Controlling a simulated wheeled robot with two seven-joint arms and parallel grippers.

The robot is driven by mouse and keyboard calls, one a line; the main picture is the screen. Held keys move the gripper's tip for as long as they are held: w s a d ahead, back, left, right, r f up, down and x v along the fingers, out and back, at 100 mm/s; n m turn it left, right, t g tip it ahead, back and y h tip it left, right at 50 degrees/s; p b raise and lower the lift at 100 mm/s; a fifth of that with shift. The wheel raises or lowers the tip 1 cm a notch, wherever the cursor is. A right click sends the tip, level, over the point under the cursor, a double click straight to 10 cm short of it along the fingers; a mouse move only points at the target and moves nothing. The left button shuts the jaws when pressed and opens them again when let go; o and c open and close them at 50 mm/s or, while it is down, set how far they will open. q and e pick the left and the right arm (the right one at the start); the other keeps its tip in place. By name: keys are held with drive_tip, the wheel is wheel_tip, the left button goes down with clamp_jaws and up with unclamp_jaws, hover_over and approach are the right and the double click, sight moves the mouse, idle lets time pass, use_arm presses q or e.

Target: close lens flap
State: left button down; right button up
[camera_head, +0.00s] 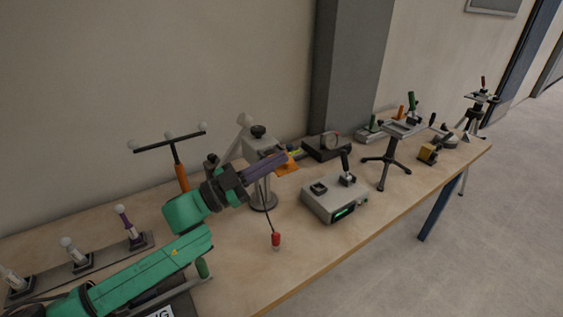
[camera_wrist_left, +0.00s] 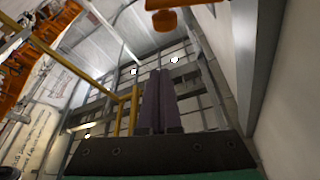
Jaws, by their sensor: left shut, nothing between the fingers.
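A pale instrument head (camera_head: 255,150) with a black knob on top stands on a metal post with a round base. A small orange plate (camera_head: 287,167), which looks like the lens flap, shows at its right side, just beyond and below my fingertips. My left gripper (camera_head: 284,157) has its purple fingers shut and empty, pointing right across the front of the instrument head. I cannot tell whether the fingers touch the flap. In the left wrist view, the shut fingers (camera_wrist_left: 160,76) point up the picture, and an orange part (camera_wrist_left: 164,20) shows above their tips. My right gripper is not in view.
A grey box with a black lever (camera_head: 333,203) stands right of the post. A red-tipped cord (camera_head: 276,240) hangs in front. A T-shaped bar with white balls (camera_head: 170,138) stands behind my arm. A dark gauge block (camera_head: 325,147) sits behind. The front of the wooden table (camera_head: 250,275) is clear.

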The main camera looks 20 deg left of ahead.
use_arm(q)
drive_tip(key=w+f, duration=0.1)
drive_tip(key=w+f+p, duration=0.1)
drive_tip(key=f, duration=0.1)
drive_tip(key=shift+w+d, duration=0.35)
drive_tip(key=shift+w, duration=0.05)
drive_tip(key=shift+f+m+b, duration=0.2)
drive_tip(key=shift+m+b, duration=0.2)
drive_tip(key=shift+m, duration=0.1)
